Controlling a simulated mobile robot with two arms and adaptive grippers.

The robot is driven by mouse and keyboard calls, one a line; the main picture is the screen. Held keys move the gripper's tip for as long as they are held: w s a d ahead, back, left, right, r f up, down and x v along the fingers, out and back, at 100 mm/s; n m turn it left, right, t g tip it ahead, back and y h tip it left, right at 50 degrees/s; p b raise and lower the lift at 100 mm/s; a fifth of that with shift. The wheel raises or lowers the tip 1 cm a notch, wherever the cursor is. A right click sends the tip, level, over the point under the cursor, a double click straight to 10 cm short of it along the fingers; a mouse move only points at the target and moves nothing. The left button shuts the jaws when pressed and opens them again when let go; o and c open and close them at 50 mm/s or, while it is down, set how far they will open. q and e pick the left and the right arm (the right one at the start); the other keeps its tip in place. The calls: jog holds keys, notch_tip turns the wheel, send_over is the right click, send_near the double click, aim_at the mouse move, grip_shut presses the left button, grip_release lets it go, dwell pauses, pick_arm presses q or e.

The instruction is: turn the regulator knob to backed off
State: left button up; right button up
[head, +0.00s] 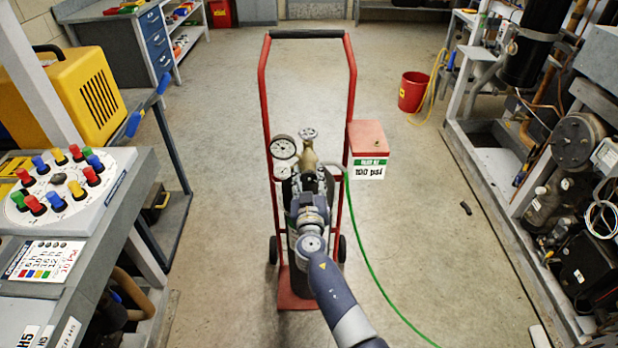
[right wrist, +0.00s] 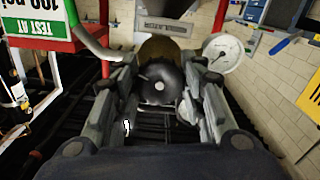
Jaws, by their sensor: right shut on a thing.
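The regulator knob (right wrist: 160,82) is a round black knob with a small pale centre, seen end-on in the right wrist view. My right gripper (right wrist: 158,95) has a finger on each side of it and is shut on it. In the head view my right gripper (head: 312,188) reaches the front of the regulator and hides the knob. The knob's turn position cannot be read. My left gripper is not in view.
The cylinder stands on a red hand cart (head: 265,112). A red box (head: 368,137) with a "100 psi" sign (head: 369,169) is at its right. A green hose (head: 372,262) runs to the lower right. A bench stands left, the compressor rack right; floor between is mostly clear.

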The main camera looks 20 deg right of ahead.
jog(key=shift+n+b, duration=0.65)
jog(key=shift+n, duration=0.55)
jog(key=n+b, duration=0.1)
jog(key=n, duration=0.1)
jog(key=shift+n, duration=0.3)
jog(key=n, duration=0.2)
jog(key=shift+n+b, duration=0.35)
jog(key=shift+n, duration=0.05)
jog(key=n, duration=0.2)
jog(key=shift+r+n, duration=0.1)
jog(key=shift+n, duration=0.2)
jog(key=n, duration=0.5)
jog(key=shift+n, duration=0.3)
jog(key=n+p, duration=0.1)
jog(key=n, duration=0.2)
jog(key=shift+w, duration=0.1)
jog(key=shift+n+p, duration=0.45)
jog(key=shift+n, duration=1.15)
